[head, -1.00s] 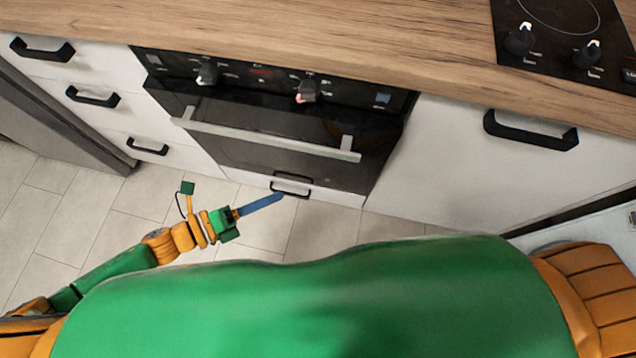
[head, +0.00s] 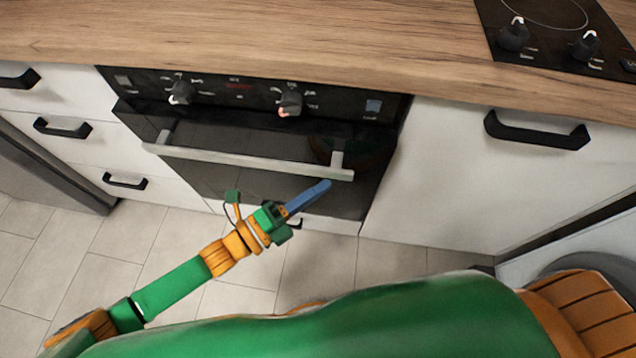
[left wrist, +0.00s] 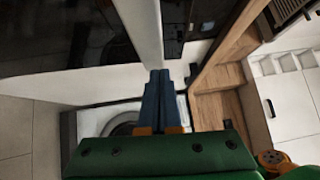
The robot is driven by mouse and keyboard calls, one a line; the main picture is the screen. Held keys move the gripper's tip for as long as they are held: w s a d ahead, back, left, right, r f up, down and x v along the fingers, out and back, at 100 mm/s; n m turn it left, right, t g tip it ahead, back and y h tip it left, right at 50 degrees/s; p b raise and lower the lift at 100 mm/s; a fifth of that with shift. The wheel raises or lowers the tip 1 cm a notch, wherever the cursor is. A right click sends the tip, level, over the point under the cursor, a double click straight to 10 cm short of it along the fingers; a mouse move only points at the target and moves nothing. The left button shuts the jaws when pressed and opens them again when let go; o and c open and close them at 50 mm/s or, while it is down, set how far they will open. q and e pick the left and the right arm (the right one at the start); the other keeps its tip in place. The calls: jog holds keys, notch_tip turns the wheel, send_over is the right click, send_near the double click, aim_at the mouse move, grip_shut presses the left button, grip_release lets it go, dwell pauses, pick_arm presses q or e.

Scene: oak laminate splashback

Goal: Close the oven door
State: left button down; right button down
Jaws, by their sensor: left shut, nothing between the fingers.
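The black oven door (head: 225,165) sits under the counter with a pale bar handle (head: 245,160) across its top. Its top edge seems to stand slightly out from the control panel (head: 235,92); I cannot tell the exact gap. My left gripper (head: 322,188) has blue fingers pressed together, empty, in front of the door's lower right part, below the handle's right end. In the left wrist view, the shut fingers (left wrist: 160,78) point toward the pale handle bar (left wrist: 143,30), with dark glass (left wrist: 60,35) beside it. Contact cannot be told. My right gripper is out of view.
The wooden counter (head: 200,35) overhangs the oven, with a cooktop (head: 555,35) at upper right. White drawers with black handles (head: 62,128) stand left, a white cabinet (head: 450,180) right. Tiled floor (head: 165,225) is open below the oven.

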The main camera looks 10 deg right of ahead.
aim_at(313, 170)
pick_arm(q)
jog(key=shift+w+d, duration=0.15)
jog(key=shift+w, duration=0.35)
jog(key=w, duration=0.1)
jog(key=w+d+b, duration=0.1)
jog(key=w+r+b, duration=0.1)
jog(key=w, duration=0.1)
jog(key=shift+d, duration=0.25)
jog(key=shift+w+a+r, duration=0.1)
jog(key=shift+a+r, duration=0.05)
jog(key=shift+r, duration=0.4)
jog(key=shift+r, duration=0.1)
